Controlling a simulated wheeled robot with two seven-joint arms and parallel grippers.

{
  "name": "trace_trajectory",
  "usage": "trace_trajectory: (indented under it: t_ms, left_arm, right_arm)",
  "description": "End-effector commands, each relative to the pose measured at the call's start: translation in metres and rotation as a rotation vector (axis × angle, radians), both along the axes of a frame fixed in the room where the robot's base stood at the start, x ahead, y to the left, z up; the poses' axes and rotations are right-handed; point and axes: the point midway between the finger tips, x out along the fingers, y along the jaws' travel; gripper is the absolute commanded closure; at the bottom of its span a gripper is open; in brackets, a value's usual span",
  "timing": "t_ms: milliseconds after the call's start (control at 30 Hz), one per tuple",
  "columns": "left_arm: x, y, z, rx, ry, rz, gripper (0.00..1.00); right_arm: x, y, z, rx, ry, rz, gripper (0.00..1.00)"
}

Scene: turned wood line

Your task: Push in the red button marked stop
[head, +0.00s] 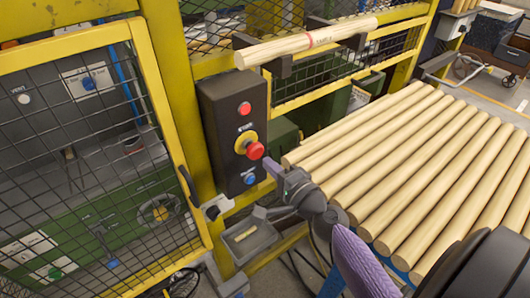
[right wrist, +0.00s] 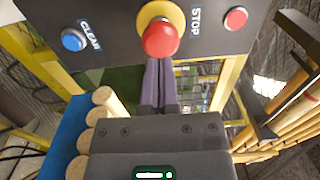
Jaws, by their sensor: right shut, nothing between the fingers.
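The red stop button (head: 255,150) is a mushroom head on a yellow collar, on the front of a black control box (head: 222,140) in the head view. In the right wrist view the red button (right wrist: 160,38) is at the top centre, beside the label STOP. My right gripper (head: 268,163) is shut and empty, its purple fingertips close to the button's lower right in the head view. In the wrist view the fingertips (right wrist: 158,64) end just below the red head. I cannot tell whether they touch it. My left gripper is not in view.
The box also carries a blue button (head: 249,179), marked CLEAR in the wrist view, and a smaller red button (head: 244,108). Wooden rods (head: 400,165) lie in a row at right. A yellow mesh guard (head: 160,90) stands left. One rod (head: 305,42) rests on brackets above.

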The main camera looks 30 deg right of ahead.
Motion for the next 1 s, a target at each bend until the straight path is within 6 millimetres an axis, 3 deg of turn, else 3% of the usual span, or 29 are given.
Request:
trace_trajectory:
  t_ms: [200, 567, 800, 1000]
  left_arm:
    - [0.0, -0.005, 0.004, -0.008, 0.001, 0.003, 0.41]
    - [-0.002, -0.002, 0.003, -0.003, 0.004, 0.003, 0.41]
    - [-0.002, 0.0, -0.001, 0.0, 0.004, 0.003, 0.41]
    - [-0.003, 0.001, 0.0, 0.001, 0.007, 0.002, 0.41]
  right_arm:
    - [0.022, 0.002, 0.0, 0.001, 0.0, 0.0, 1.0]
    - [0.025, 0.002, -0.001, 0.001, 0.0, 0.0, 1.0]
    - [0.044, 0.004, -0.001, 0.0, 0.0, 0.0, 1.0]
    - [0.044, 0.004, 0.0, 0.001, -0.001, 0.0, 1.0]
